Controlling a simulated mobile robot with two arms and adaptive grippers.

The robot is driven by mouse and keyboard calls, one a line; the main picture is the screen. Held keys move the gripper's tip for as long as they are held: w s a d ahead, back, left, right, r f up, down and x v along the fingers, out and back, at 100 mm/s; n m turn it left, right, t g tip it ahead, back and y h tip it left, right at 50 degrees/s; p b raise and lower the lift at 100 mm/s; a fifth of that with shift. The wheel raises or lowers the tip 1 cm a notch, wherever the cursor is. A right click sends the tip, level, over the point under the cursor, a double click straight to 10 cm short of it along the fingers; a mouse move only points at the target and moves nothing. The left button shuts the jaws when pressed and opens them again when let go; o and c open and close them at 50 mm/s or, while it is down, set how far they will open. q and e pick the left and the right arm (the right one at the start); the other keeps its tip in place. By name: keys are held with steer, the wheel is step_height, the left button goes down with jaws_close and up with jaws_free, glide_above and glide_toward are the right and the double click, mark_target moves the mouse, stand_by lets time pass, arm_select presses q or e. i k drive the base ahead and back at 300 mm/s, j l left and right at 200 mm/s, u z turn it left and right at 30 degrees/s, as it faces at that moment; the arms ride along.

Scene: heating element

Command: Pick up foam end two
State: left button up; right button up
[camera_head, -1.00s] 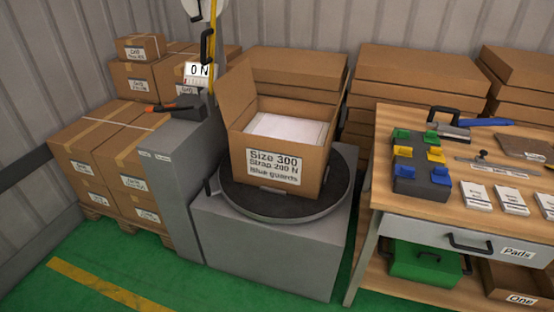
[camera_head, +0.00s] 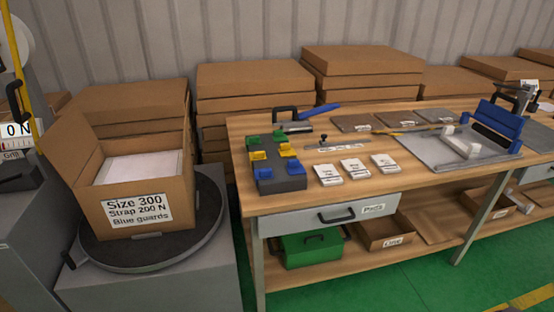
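No piece labelled as foam end two can be made out. A white blocky piece (camera_head: 462,145), possibly foam, sits on a grey plate (camera_head: 425,150) at the right of the workbench, in front of a blue part (camera_head: 497,122). A cardboard tray (camera_head: 378,234) on the lower shelf has a label that seems to read "One". Another open tray (camera_head: 490,207) stands farther right on the shelf, its label too small to read. Neither of my grippers is in view.
An open carton (camera_head: 136,210) marked "Size 300" sits on a round turntable (camera_head: 205,222) at left. The workbench (camera_head: 410,183) holds a block with coloured clips (camera_head: 280,178) and several white packets (camera_head: 356,169). Green floor (camera_head: 400,290) in front is clear.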

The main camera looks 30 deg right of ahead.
mark_target(472, 151)
steer(key=k+l+z, duration=0.1)
steer(key=l+z, duration=0.95)
steer(key=l, duration=0.2)
